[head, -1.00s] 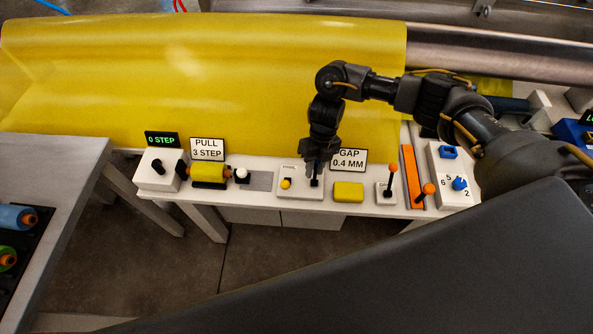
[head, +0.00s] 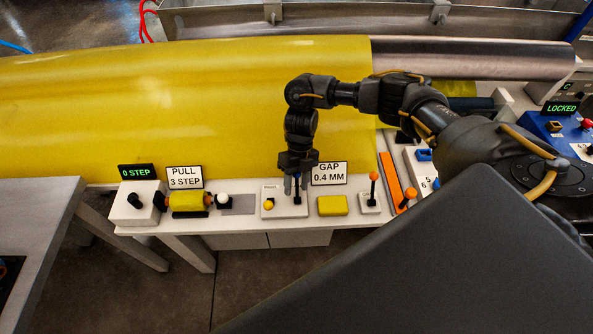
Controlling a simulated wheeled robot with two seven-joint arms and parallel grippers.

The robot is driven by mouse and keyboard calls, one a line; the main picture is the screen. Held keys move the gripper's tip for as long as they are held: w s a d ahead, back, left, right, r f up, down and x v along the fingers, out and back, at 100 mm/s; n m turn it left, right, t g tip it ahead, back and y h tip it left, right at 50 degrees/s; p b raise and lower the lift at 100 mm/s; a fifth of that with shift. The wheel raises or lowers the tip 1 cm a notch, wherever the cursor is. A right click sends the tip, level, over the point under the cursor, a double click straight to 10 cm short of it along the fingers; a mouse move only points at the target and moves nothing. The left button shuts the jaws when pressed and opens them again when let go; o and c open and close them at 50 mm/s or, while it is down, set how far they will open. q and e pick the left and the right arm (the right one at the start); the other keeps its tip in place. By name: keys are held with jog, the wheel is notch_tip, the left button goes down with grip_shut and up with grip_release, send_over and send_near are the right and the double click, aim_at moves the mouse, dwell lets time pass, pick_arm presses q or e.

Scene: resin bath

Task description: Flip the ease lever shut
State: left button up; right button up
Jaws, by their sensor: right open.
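No part is labelled as the ease lever. My right gripper (head: 296,186) points down over the right end of a white box (head: 282,208) on the narrow bench. Its fingers are open, either side of a small black upright lever (head: 298,195) on that box. I cannot tell whether they touch it. Another lever with an orange tip (head: 374,176) stands upright on a small white base to the right. My left gripper is not in view.
A GAP 0.4 MM sign (head: 329,173) stands close behind the gripper. A yellow block (head: 332,205) lies to its right. A yellow roller (head: 186,201) and a 0 STEP display (head: 137,170) are at left. Yellow sheet (head: 200,100) rises behind.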

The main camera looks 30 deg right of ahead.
jog(key=shift+w+r, duration=0.1)
jog(key=shift+r, duration=0.05)
jog(key=b+v, duration=0.1)
jog(key=v, duration=0.9)
jog(key=shift+r, duration=0.15)
jog(key=shift+d, duration=0.15)
